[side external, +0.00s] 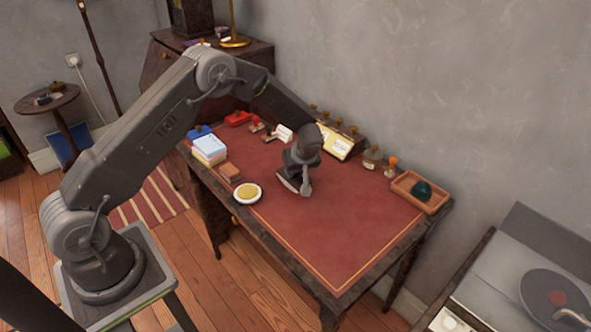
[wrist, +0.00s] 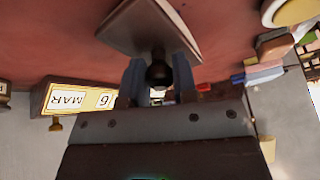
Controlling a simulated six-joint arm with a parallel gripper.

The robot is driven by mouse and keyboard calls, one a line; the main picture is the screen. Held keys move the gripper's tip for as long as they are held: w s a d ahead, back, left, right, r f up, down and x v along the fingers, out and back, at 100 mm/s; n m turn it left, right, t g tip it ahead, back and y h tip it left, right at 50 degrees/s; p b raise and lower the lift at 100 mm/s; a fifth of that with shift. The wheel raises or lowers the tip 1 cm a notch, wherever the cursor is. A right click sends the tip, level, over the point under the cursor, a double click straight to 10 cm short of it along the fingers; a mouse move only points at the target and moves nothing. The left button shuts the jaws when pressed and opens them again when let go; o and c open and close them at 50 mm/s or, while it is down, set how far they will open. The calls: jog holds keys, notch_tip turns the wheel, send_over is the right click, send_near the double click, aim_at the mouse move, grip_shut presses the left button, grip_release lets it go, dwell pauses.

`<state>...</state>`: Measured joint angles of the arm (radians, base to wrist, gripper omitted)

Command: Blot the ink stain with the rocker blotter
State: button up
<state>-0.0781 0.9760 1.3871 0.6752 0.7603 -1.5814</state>
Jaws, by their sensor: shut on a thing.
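The rocker blotter (wrist: 150,27) has a broad pale grey-brown base and a dark round knob. My gripper (wrist: 158,76) is shut on the knob, with a finger on each side of it. In the side view my gripper (side external: 302,178) points down over the middle of the red desk top (side external: 325,225). There the blotter (side external: 287,183) shows only as a pale edge low by the fingers. It is at or just above the surface; I cannot tell if it touches. No ink stain can be made out in either view; the gripper and blotter hide part of the desk top.
Left of the gripper are a white dish with a yellow pad (side external: 247,193), a brown block (side external: 230,172) and a stacked blue-white box (side external: 209,147). Behind are a calendar (side external: 337,148) and several stamps. A tray (side external: 420,192) with a dark green thing stands right. The front right desk is clear.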

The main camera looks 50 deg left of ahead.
jog(key=shift+a, duration=0.1)
jog(key=shift+s+a+h, duration=0.1)
jog(key=shift+a+h, duration=0.45)
jog(key=shift+h, duration=0.65)
jog(key=shift+a+h, duration=0.65)
jog(key=shift+h, duration=0.45)
jog(key=shift+d+y, duration=0.65)
jog(key=shift+y, duration=0.45)
jog(key=shift+d+y, duration=0.65)
jog(key=shift+y, duration=0.55)
